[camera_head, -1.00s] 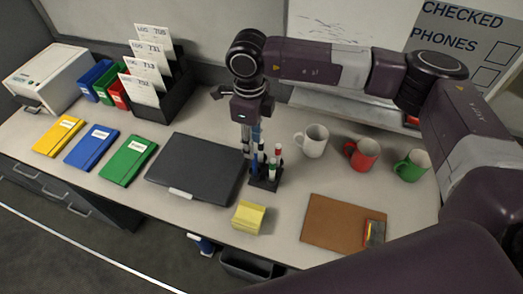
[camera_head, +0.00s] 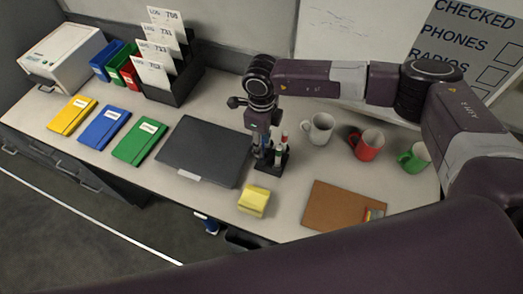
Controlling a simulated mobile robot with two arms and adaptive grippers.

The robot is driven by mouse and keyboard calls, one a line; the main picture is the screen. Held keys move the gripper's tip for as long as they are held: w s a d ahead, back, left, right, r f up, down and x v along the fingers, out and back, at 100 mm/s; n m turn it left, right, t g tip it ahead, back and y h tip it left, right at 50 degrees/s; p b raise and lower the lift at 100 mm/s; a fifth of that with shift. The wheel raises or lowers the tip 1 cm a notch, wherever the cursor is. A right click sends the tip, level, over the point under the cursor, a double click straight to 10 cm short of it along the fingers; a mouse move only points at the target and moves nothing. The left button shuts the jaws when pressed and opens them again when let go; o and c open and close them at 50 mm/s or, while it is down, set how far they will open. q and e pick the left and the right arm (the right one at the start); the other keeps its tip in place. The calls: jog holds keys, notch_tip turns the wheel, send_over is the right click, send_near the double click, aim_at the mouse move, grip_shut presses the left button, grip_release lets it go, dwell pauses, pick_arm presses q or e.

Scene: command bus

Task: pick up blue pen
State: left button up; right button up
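A small black pen holder (camera_head: 273,166) stands on the counter just right of the black laptop-like case, with several pens upright in it. A red-capped white pen (camera_head: 283,140) shows on its right side. A blue pen (camera_head: 278,157) shows partly, low among the pens. My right gripper (camera_head: 263,156) points down over the holder's left part, its fingers down among the pens. The fingers hide part of the holder, and I cannot tell whether they are shut on a pen. My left gripper is not in view.
A dark case (camera_head: 205,150) lies left of the holder, and a yellow note block (camera_head: 254,200) in front. White (camera_head: 319,128), red (camera_head: 367,146) and green (camera_head: 414,157) mugs stand to the right. A brown board (camera_head: 335,208) lies front right. A black file rack (camera_head: 188,80) stands behind.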

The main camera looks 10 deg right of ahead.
jog(key=c, duration=0.7)
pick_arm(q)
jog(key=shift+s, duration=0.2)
pick_arm(e)
grip_shut()
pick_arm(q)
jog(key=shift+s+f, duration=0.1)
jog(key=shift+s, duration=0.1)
pick_arm(e)
jog(key=shift+r, duration=0.1)
